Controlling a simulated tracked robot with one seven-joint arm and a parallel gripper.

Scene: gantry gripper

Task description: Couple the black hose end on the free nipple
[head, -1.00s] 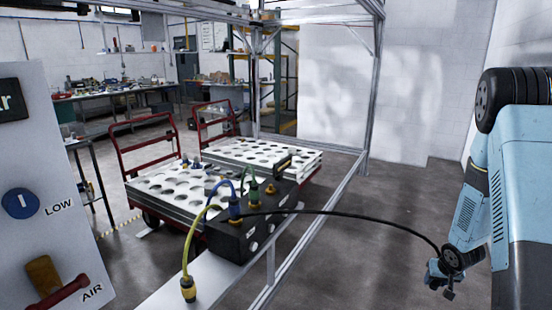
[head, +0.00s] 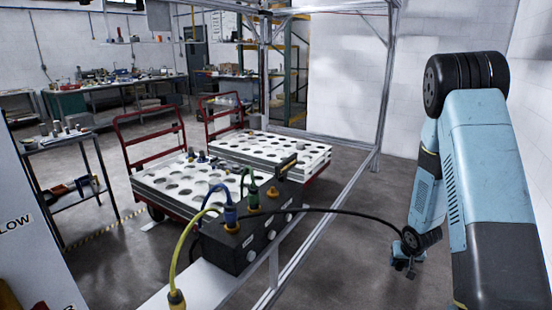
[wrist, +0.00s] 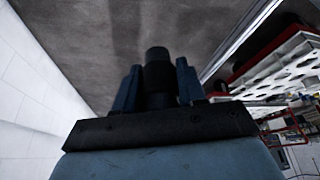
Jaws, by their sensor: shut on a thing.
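In the head view my gripper (head: 409,266) hangs low at the right, beyond the gantry rail and well apart from the black block (head: 230,248). It is shut on the black hose end (wrist: 158,75), a dark cylinder between the two blue-grey fingers in the wrist view. The black hose (head: 358,213) arcs from the block to my gripper. On the block's top, a bare brass nipple (head: 272,192) stands right of the green connector (head: 253,200). A blue connector (head: 231,217) sits further left. Where the black hose starts is partly hidden.
A yellow hose (head: 186,240) curves down to a yellow fitting on the pale beam (head: 205,283). Gantry posts and rails (head: 330,205) stand between my gripper and the block. Red carts with white perforated boards (head: 170,195) stand behind. Open floor lies around my gripper.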

